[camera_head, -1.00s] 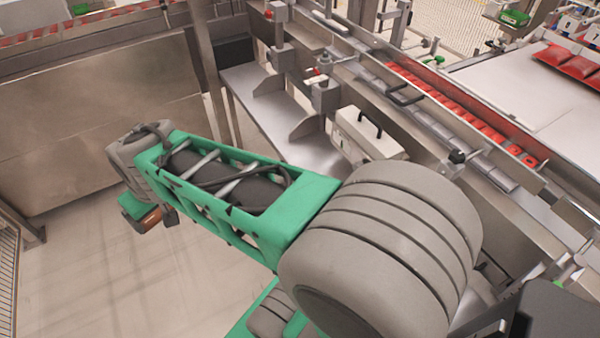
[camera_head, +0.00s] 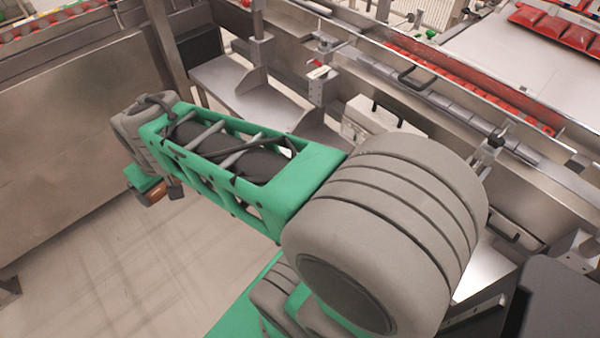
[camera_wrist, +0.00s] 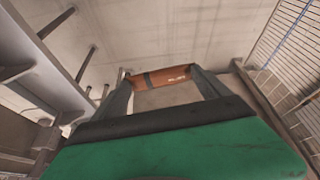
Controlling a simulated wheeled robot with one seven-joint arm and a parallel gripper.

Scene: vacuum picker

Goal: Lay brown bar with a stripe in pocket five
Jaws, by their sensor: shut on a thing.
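The brown bar (camera_wrist: 163,77) has a dark stripe across it and small pale print near one end. In the wrist view it lies crosswise between the fingers of my gripper (camera_wrist: 160,84), which is shut on it. In the head view the bar (camera_head: 152,193) shows small and partly covered at the far end of my arm, at the left, above open floor. My gripper is mostly hidden there. I cannot make out pocket five in either view.
A metal machine frame runs along the right, with steel ledges (camera_head: 235,88), a white box with a black handle (camera_head: 385,118) and a rail of red packs (camera_head: 500,85). More red packs (camera_head: 560,35) lie on a white surface behind. Floor (camera_head: 110,245) at the lower left is clear.

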